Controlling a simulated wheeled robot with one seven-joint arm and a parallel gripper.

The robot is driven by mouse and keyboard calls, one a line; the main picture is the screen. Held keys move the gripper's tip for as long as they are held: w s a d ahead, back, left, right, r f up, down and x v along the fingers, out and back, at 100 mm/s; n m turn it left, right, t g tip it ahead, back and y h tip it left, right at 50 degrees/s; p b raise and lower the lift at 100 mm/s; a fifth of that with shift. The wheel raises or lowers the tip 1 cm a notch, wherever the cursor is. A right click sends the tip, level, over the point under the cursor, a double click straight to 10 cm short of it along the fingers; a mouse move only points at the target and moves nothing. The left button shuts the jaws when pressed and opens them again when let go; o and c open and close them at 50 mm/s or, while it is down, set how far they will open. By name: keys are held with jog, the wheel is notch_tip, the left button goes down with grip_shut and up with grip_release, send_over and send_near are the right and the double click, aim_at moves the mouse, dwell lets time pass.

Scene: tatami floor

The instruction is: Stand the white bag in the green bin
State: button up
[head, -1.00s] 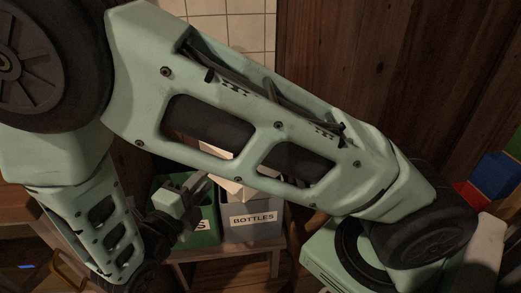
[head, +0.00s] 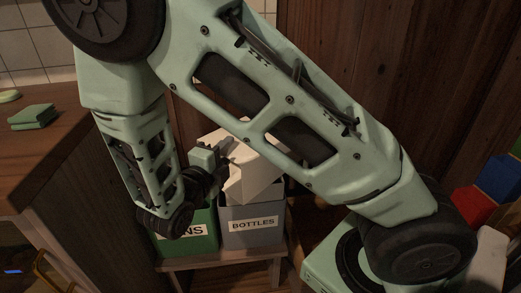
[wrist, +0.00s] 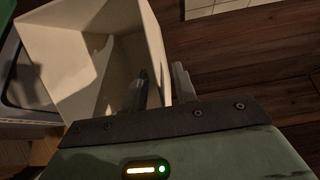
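The white bag (head: 257,178) is tilted above the grey bin in the head view, partly behind my arm. In the wrist view the open white bag (wrist: 75,55) fills the upper left, its mouth facing the camera. My gripper (wrist: 161,88) has one finger inside the bag and one outside, shut close on its side wall. In the head view my gripper (head: 222,160) is at the bag's left side. The green bin (head: 193,236) stands left of the grey bin, below my wrist, its label partly covered. The bag's base is not clearly seen.
The grey bin (head: 253,226), labelled BOTTLES, stands beside the green one on a low wooden bench (head: 225,262). A wooden counter (head: 50,125) with a green cloth-like item (head: 33,117) is at left. Coloured blocks (head: 497,178) are at far right. A wood wall is behind.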

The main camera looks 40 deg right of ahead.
grip_shut()
